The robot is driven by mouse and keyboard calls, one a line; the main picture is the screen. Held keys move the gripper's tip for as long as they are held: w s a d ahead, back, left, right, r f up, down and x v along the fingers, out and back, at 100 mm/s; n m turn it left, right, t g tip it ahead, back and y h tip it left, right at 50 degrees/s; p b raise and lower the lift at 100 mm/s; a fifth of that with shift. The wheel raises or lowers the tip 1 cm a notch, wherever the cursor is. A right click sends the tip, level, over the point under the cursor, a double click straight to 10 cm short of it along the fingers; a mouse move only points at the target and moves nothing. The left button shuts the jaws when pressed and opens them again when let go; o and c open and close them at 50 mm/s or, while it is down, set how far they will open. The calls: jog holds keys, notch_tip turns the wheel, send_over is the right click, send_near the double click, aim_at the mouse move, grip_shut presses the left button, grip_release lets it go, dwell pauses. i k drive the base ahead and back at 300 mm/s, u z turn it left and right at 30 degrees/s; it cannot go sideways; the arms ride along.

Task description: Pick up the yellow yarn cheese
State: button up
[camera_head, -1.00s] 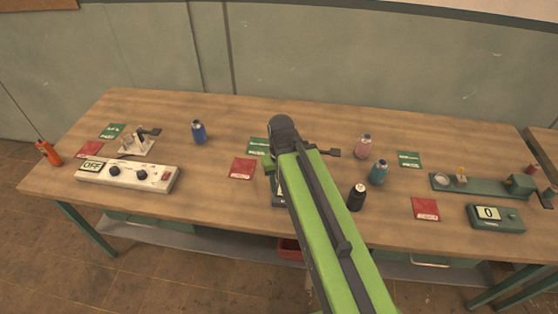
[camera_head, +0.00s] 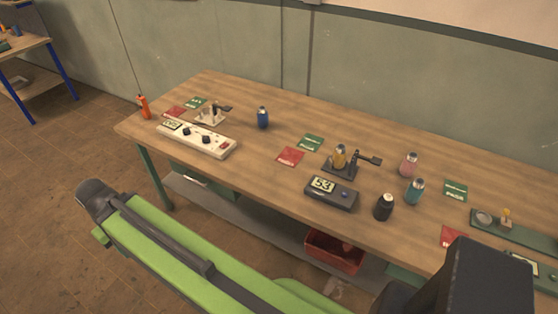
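The yellow yarn cheese (camera_head: 339,156) stands upright on a small dark device (camera_head: 341,171) with a lever, near the middle of the wooden table. My green arm reaches across the lower left of the view, over the floor. Its dark end, with my gripper (camera_head: 95,202), is far to the left of the yellow yarn cheese and off the table. The fingers cannot be made out.
On the table (camera_head: 255,165) are a blue bottle (camera_head: 262,118), pink bottle (camera_head: 408,164), teal bottle (camera_head: 415,191), black bottle (camera_head: 383,207), a display box reading 53 (camera_head: 331,193) and a white control box (camera_head: 197,138). A red bin (camera_head: 333,252) is below.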

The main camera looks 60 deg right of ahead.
aim_at(339, 155)
jog(key=u, duration=0.7)
jog(key=k, duration=1.75)
jog(key=z, duration=0.75)
jog(key=i, duration=1.7)
